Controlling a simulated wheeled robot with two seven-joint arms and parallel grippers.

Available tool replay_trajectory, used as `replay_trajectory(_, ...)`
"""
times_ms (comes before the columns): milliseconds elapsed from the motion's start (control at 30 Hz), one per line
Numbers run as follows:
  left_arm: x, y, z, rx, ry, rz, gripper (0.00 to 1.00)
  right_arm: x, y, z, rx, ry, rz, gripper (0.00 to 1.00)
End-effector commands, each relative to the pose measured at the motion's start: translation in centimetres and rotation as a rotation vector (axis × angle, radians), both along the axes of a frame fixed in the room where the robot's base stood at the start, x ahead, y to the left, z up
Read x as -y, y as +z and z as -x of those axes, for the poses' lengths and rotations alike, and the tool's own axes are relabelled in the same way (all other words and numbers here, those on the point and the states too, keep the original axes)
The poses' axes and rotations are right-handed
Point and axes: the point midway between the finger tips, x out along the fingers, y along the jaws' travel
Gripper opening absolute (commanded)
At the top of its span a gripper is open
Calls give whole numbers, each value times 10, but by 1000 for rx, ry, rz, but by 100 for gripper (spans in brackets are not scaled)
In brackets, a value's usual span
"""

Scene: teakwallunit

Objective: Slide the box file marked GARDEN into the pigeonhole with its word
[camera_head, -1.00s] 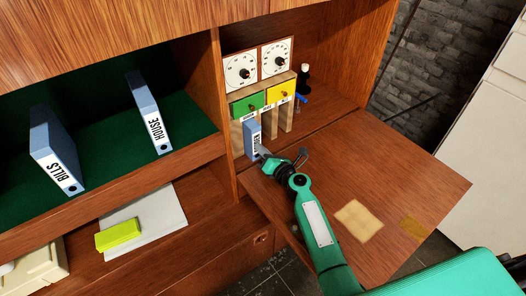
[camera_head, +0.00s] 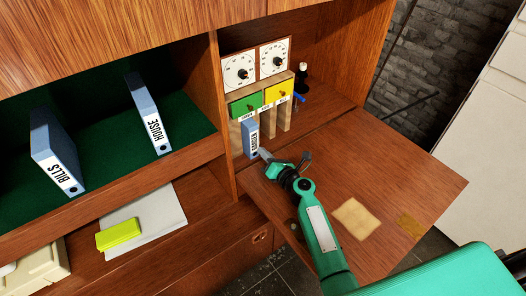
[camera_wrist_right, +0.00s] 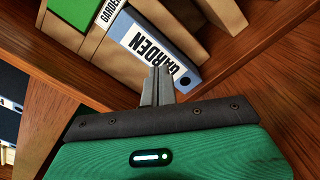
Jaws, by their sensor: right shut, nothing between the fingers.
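The blue box file marked GARDEN (camera_head: 250,139) stands upright in the left pigeonhole of the small wooden rack (camera_head: 285,117), its spine facing out. In the right wrist view the file (camera_wrist_right: 160,45) sits below a small label reading GARDEN (camera_wrist_right: 108,12). How deep it sits is hard to tell. My right gripper (camera_head: 264,154) is shut and empty, with its fingertips at the lower part of the spine. In the wrist view the closed fingers (camera_wrist_right: 158,78) overlap the spine; whether they touch it is unclear. My left gripper is not in view.
Files marked BILLS (camera_head: 55,155) and HOUSE (camera_head: 148,115) stand on the green shelf (camera_head: 105,145). Green and yellow drawers (camera_head: 246,104) and two dials (camera_head: 257,64) are above the pigeonholes. The fold-down flap (camera_head: 400,185) is mostly clear, with a tan patch (camera_head: 357,218).

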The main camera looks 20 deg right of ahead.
Motion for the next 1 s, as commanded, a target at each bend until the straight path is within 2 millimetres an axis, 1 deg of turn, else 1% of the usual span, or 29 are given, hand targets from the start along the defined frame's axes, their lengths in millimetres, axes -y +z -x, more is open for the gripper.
replay_trajectory(133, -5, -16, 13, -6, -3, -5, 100, 0, 0, 0, 0, 0, 0, 0)
replay_trajectory(167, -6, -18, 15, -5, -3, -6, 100, 1, -1, 3, -1, 0, 0, 0)
replay_trajectory(200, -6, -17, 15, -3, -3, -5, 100, 5, -1, 13, -3, 0, 1, 0)
replay_trajectory(300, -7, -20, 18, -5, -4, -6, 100, 12, -1, 33, -2, 0, 1, 0)
replay_trajectory(500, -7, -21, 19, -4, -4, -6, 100, 26, -1, 72, -2, -1, 0, 0)
replay_trajectory(700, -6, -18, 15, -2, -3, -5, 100, 38, -1, 106, -2, 0, 1, 0)
replay_trajectory(800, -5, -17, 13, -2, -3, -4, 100, 42, -1, 117, -1, 0, 0, 0)
replay_trajectory(1000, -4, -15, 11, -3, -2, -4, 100, 46, -1, 127, -1, 0, 1, 0)
